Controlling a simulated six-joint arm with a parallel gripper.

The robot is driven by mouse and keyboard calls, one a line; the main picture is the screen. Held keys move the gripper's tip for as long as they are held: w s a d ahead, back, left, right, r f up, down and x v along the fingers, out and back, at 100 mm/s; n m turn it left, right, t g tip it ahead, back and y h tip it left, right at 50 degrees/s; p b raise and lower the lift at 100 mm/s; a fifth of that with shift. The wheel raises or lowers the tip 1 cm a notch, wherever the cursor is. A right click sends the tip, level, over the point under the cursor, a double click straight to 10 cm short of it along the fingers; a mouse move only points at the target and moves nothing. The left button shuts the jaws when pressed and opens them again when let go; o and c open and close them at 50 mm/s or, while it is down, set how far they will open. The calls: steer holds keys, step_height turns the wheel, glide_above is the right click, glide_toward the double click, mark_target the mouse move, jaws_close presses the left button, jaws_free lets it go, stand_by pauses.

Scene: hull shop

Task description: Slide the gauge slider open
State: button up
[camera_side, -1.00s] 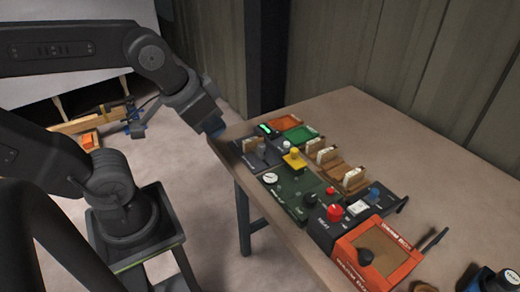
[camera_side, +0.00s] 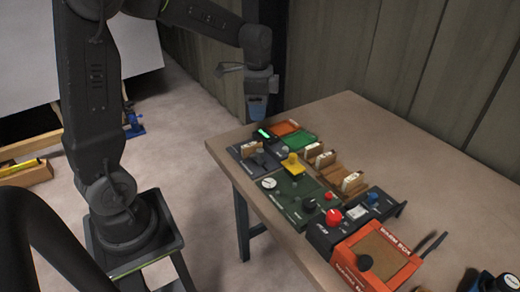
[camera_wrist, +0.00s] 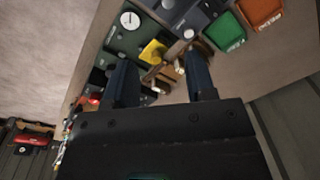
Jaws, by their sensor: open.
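My gripper (camera_side: 257,108) is open and empty, pointing down above the far left part of the table, clear of the panels. Its two blue-tipped fingers (camera_wrist: 160,80) stand apart in the wrist view. A dark grey panel (camera_side: 246,157) with a grey handle (camera_side: 262,158) lies near the table's left edge; part of it shows at the top of the wrist view (camera_wrist: 190,12). Beside it is a green panel (camera_side: 290,196) with a white round dial (camera_side: 269,183) and a yellow knob piece (camera_side: 291,165). I cannot tell for sure which part is the gauge slider.
An orange tray (camera_side: 284,128) and a green tray (camera_side: 301,141) lie at the back. Wooden holders (camera_side: 335,176) with white cards, a red-knobbed box (camera_side: 332,217) and an orange box (camera_side: 375,254) stand to the right. The table's (camera_side: 440,180) right side is largely bare.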

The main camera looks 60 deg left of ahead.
mark_target(261, 150)
steer(key=shift+m+g, duration=0.3)
steer(key=shift+m, duration=0.2)
steer(key=f, duration=0.5)
steer(key=w+a+f, duration=0.1)
steer(key=f, duration=0.9)
steer(key=shift+w+a+f, duration=0.2)
steer(key=shift+a+f, duration=0.2)
jaws_close()
steer(key=shift+d, duration=0.1)
